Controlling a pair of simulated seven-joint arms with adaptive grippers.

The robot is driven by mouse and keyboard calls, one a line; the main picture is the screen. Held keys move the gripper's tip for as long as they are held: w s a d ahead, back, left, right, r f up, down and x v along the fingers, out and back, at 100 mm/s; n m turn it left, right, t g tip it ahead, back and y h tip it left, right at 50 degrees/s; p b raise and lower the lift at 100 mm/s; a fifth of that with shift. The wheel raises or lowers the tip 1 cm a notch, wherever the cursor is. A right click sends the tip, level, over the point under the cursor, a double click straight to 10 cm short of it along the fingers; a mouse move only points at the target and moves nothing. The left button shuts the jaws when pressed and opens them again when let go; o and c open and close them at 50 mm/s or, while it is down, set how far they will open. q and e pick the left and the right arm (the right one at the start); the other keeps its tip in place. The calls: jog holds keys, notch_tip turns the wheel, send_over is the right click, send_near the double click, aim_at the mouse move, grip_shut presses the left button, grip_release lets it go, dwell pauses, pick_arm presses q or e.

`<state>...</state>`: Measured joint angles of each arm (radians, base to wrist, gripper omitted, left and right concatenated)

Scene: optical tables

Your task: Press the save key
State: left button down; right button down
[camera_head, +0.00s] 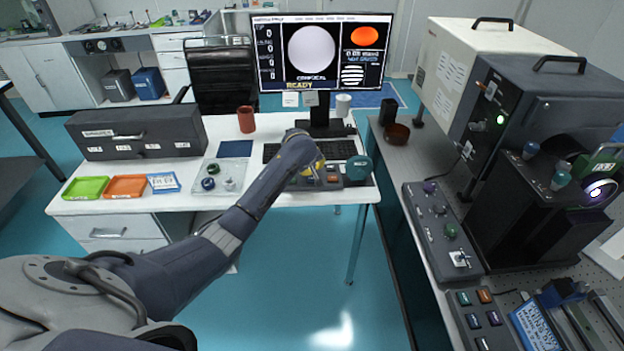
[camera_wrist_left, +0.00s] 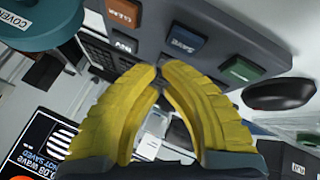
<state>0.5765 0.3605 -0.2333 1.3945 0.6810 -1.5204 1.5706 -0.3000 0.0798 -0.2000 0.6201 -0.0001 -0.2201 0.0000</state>
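The save key (camera_wrist_left: 185,42) is a blue key with pale lettering on a grey key panel (camera_wrist_left: 215,35), seen in the left wrist view. My left gripper (camera_wrist_left: 158,70) has yellow fingers with their tips together just short of the panel, close to the save key. I cannot tell whether they touch it. My right gripper is not in view.
A keyboard (camera_head: 343,150) and monitor (camera_head: 322,55) reading READY are behind. A brown cup (camera_head: 246,119) and a tray with knobs (camera_head: 220,176) stand to the left. A dark instrument (camera_head: 530,150) occupies the right bench.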

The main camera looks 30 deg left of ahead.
aim_at(313, 177)
pick_arm(q)
jog(key=shift+f, duration=0.35)
jog(key=shift+f, duration=0.25)
dwell(1.3)
jog(key=shift+f, duration=0.2)
jog(key=shift+f, duration=0.45)
dwell(1.0)
jog(key=shift+r, duration=0.9)
jog(key=shift+r, duration=2.5)
